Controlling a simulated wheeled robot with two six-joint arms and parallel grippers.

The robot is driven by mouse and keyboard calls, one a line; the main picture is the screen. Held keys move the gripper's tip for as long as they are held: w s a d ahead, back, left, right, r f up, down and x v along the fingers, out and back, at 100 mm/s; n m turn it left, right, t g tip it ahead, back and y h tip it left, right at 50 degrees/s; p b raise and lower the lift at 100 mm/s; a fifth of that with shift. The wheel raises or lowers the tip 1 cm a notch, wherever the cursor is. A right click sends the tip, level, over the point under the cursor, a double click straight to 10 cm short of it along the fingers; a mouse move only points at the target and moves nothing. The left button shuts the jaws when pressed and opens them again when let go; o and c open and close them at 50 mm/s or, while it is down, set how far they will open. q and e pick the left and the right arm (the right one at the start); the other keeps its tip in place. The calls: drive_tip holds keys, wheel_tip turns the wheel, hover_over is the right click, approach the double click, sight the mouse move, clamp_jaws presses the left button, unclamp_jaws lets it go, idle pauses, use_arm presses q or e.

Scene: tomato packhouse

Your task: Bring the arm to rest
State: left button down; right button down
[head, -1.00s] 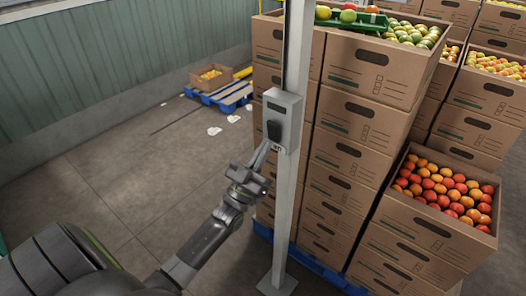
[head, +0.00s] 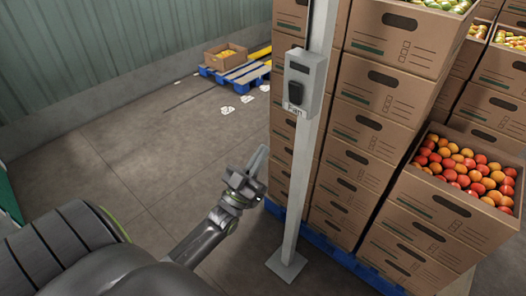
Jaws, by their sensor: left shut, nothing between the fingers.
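My left gripper (head: 257,162) is in the lower middle of the head view, at the end of my left arm. Its fingers are together, point up and to the right, and hold nothing. It is below and to the left of a grey switch box (head: 303,80) on a light metal post (head: 303,165), with a visible gap to the box. The box has a dark rocker and a label that reads "Fan". My right gripper is not in view.
Tall stacks of cardboard boxes (head: 362,130) stand on a blue pallet (head: 345,262) behind the post. An open box of red and orange tomatoes (head: 465,170) is at the right. A blue pallet with a small carton (head: 225,58) is by the green wall. The floor at left is clear.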

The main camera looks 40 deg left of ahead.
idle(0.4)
use_arm(q)
drive_tip(key=s+a+f+n+g+y, duration=0.15)
drive_tip(key=f+g, duration=0.25)
drive_tip(key=f, duration=0.8)
drive_tip(key=s+f+g+y, duration=0.1)
drive_tip(key=s+f+g, duration=0.25)
drive_tip(key=f, duration=0.85)
drive_tip(key=s+a+f+g+y, duration=0.15)
drive_tip(key=f+g, duration=0.35)
drive_tip(key=f, duration=0.7)
drive_tip(key=s+d+f+g, duration=0.2)
drive_tip(key=s+f+g, duration=0.4)
drive_tip(key=s+f, duration=0.75)
drive_tip(key=s+d+f+g, duration=0.1)
drive_tip(key=s+f+g, duration=0.2)
drive_tip(key=s, duration=0.7)
drive_tip(key=s+d+f+g, duration=0.2)
drive_tip(key=s+f+g, duration=0.1)
drive_tip(key=s, duration=0.7)
drive_tip(key=shift+d+f+h, duration=0.3)
drive_tip(key=shift+f+h, duration=0.1)
drive_tip(key=shift+f, duration=0.3)
